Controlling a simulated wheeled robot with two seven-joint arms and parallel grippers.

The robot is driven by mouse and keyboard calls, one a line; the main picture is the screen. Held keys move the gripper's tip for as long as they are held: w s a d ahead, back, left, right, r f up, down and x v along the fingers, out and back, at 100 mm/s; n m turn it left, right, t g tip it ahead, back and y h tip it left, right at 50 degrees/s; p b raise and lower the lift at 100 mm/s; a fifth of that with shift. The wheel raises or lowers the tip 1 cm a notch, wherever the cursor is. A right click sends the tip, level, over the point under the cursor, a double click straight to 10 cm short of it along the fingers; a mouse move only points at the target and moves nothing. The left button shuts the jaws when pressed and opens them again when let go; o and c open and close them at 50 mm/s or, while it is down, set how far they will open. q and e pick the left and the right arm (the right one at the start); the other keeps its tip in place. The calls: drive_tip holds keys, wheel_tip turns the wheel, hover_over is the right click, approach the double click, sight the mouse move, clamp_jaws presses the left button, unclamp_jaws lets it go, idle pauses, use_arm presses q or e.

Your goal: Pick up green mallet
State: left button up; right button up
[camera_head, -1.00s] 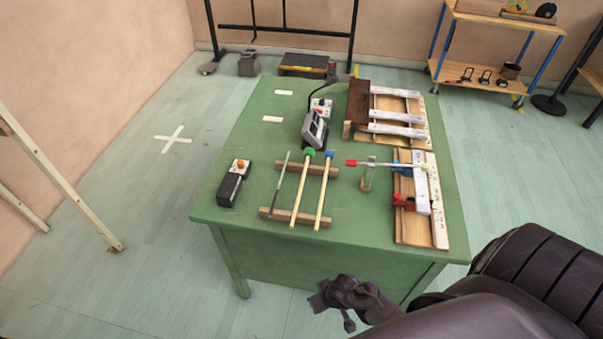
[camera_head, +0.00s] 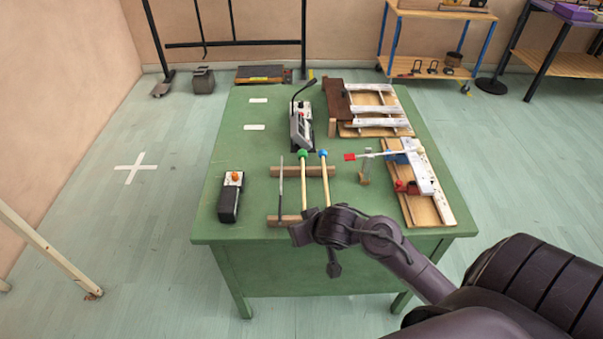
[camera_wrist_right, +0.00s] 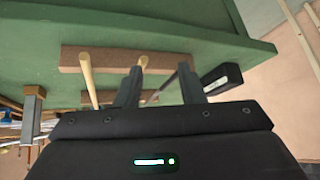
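The green mallet (camera_head: 303,154) has a green head and a pale wooden stick. It lies across two wooden rails on the green table, between a grey rod (camera_head: 281,180) and a blue-headed mallet (camera_head: 324,170). My right gripper (camera_head: 298,234) is at the table's near edge, by the mallets' near ends, and hides them in the head view. In the right wrist view my right gripper (camera_wrist_right: 160,85) is open, with two dark fingers apart. The green mallet's stick (camera_wrist_right: 143,61) shows beside the left finger, its lower part hidden. My left gripper is not in view.
A black box with an orange knob (camera_head: 231,198) stands left of the rails. A grey device (camera_head: 300,128) stands beyond the mallets. A small stand with a red-tipped stick (camera_head: 364,172) and wooden boards (camera_head: 429,208) lie to the right. The table's left side is mostly clear.

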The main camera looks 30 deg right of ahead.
sight(305, 198)
drive_tip(key=w+d, duration=0.1)
drive_tip(key=w+d+m+y, duration=0.1)
drive_tip(key=d, duration=0.1)
drive_tip(key=w+d+m, duration=0.1)
drive_tip(key=shift+w+d+r+t, duration=0.3)
drive_tip(key=shift+d+r, duration=0.1)
drive_tip(key=w+d+r+m+y, duration=0.1)
drive_tip(key=w+d+m+y, duration=0.1)
drive_tip(key=d+m, duration=0.2)
drive_tip(key=b+x, duration=0.1)
drive_tip(key=x, duration=0.5)
drive_tip(key=shift+f, duration=0.1)
clamp_jaws()
